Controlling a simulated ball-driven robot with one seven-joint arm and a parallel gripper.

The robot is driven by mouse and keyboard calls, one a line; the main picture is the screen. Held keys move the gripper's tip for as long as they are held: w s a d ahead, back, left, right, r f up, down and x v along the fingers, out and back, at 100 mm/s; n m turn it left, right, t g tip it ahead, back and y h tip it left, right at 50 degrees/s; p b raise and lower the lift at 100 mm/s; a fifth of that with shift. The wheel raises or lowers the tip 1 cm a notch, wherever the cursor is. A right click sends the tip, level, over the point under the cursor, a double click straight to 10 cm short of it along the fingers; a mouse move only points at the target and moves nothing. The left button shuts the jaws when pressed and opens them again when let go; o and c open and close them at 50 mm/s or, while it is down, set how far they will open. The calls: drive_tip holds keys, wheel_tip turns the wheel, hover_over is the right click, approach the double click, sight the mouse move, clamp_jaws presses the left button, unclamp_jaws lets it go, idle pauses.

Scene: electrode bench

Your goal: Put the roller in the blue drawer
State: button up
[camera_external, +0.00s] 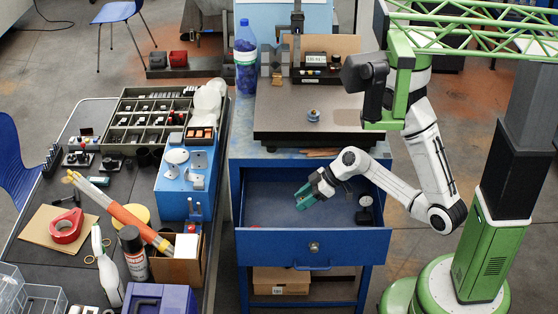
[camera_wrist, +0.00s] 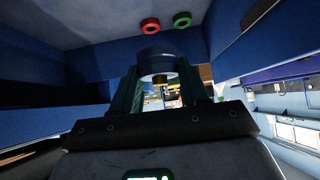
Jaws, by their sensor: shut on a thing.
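The blue drawer (camera_external: 258,243) is pulled open at the front of the blue bench. My gripper (camera_external: 304,197) is inside the drawer opening, left of its middle, with teal fingers pointing left and down. The fingers hide the roller in the outside view. I cannot tell whether it touches the drawer floor.
A black-and-white dial piece (camera_external: 365,203) stands in the drawer at the right. A small blue-and-brass part (camera_external: 313,115) sits on the dark plate (camera_external: 275,122) above. Red (camera_wrist: 150,24) and green (camera_wrist: 182,20) rings show in the wrist view.

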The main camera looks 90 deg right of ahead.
drive_tip(key=s+d+m+h, duration=0.1)
drive_tip(key=s, duration=1)
drive_tip(key=x, duration=0.5)
drive_tip(key=w+d+r+x, duration=0.1)
drive_tip(key=x, duration=0.4)
drive_tip(key=w+d+r+x, duration=0.1)
drive_tip(key=x, duration=0.4)
drive_tip(key=shift+b, duration=0.35)
drive_tip(key=shift+w+f, duration=0.25)
drive_tip(key=shift+f, duration=0.2)
drive_tip(key=shift+w+d+f+b, duration=0.15)
drive_tip(key=shift+f+b, duration=0.1)
drive_tip(key=shift+f, duration=0.65)
drive_tip(key=shift+w+a+f+b, duration=0.1)
drive_tip(key=shift+f+b, duration=0.1)
drive_tip(key=shift+f, duration=0.75)
drive_tip(key=o, duration=1.2)
drive_tip(key=shift+f, duration=0.1)
